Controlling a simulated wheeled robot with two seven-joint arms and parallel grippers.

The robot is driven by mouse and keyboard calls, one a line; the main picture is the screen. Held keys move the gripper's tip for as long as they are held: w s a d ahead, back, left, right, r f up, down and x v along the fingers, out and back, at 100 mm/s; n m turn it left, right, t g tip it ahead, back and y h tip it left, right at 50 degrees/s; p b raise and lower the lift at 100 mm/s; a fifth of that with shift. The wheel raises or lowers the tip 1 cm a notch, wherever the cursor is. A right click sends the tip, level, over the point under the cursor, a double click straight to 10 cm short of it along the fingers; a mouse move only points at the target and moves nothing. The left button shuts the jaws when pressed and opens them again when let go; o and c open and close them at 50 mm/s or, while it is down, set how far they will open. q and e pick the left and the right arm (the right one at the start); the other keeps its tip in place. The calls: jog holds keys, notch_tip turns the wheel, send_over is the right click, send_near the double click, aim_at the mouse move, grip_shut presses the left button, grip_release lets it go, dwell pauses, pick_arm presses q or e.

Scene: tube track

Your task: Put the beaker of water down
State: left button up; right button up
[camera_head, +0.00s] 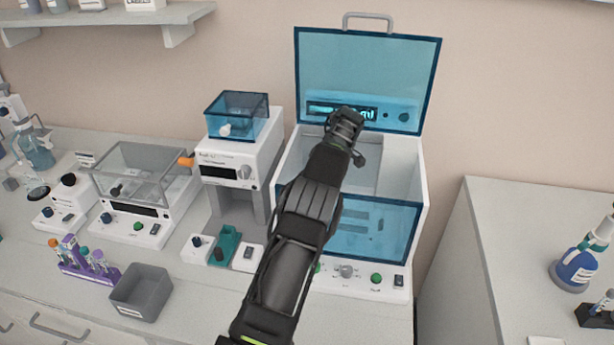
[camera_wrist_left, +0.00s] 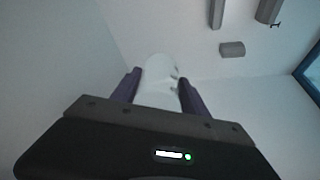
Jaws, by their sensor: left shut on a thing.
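My left gripper (camera_head: 345,128) reaches over the open white machine (camera_head: 407,180), at its open top. In the left wrist view the left gripper (camera_wrist_left: 160,95) has its two purple fingers closed on either side of a pale, whitish vessel, which I take as the beaker (camera_wrist_left: 160,72). White chamber walls surround it there. I cannot tell whether its base touches a floor, and its water is not clear. In the head view my arm and wrist hide the beaker. My right gripper is not in view.
The machine's blue lid (camera_head: 372,75) stands raised behind my gripper, and its blue front panel (camera_head: 385,232) is in front. A white device with a blue box top (camera_head: 238,115) stands left. A grey bin (camera_head: 142,290) and purple tube rack (camera_head: 90,268) are front left.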

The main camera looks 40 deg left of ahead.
pick_arm(q)
jog(key=shift+s+d+r, duration=0.1)
jog(key=shift+s+r, duration=0.1)
jog(key=shift+w+f, duration=0.3)
jog(key=o, duration=1.2)
jog(key=shift+s+r, duration=0.1)
jog(key=shift+s, duration=0.05)
jog(key=shift+o, duration=0.6)
